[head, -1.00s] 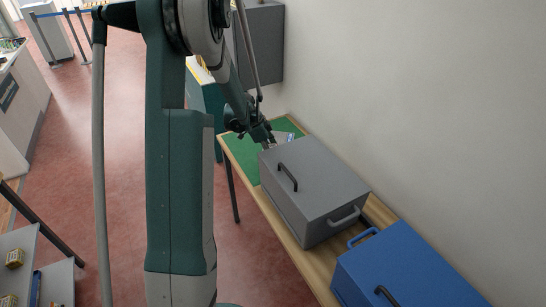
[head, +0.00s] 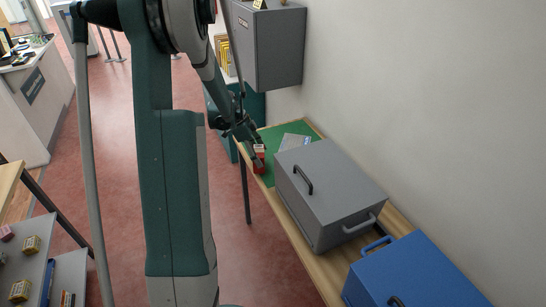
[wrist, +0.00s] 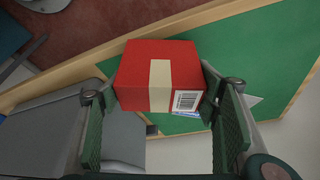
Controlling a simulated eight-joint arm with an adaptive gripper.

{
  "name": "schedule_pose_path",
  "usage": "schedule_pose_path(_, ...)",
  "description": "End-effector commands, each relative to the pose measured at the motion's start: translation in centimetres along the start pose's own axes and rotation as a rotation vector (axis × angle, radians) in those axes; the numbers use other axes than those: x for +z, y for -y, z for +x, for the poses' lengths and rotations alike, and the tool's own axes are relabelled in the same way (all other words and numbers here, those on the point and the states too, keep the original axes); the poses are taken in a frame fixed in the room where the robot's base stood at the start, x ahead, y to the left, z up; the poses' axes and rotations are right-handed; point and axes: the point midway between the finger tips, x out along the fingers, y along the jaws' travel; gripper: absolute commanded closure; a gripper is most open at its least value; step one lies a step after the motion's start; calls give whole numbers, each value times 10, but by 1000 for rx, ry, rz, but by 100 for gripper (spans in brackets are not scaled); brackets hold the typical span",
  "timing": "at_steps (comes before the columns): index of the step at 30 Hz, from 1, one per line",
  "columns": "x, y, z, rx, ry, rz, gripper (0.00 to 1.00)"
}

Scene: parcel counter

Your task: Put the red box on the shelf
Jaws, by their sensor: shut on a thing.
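The red box (head: 259,160) has a pale tape strip and a barcode label. My gripper (head: 258,151) is shut on it, beside the grey case at the near end of the green mat. In the wrist view the red box (wrist: 135,72) sits between the two green-padded fingers of my gripper (wrist: 158,95). I cannot tell whether it touches the mat. A grey shelf unit (head: 28,262) at lower left bears several small boxes, yellow and pinkish-red.
The green mat (head: 300,127) lies on a wooden table along the wall, with a grey flat item on it. A grey lidded case (head: 335,180) and a blue case (head: 415,265) stand nearer. A grey cabinet (head: 268,50) hangs above. Open red floor (head: 110,150) lies left.

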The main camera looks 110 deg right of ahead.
Motion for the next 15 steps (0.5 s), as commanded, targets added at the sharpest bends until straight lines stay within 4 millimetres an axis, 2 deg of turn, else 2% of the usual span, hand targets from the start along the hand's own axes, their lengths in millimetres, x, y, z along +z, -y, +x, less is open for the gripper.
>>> schedule_pose_path(3, 28, 0, -10, -1, 0, -3, 58)
schedule_pose_path(15, 112, 0, -46, -1, 0, -4, 58)
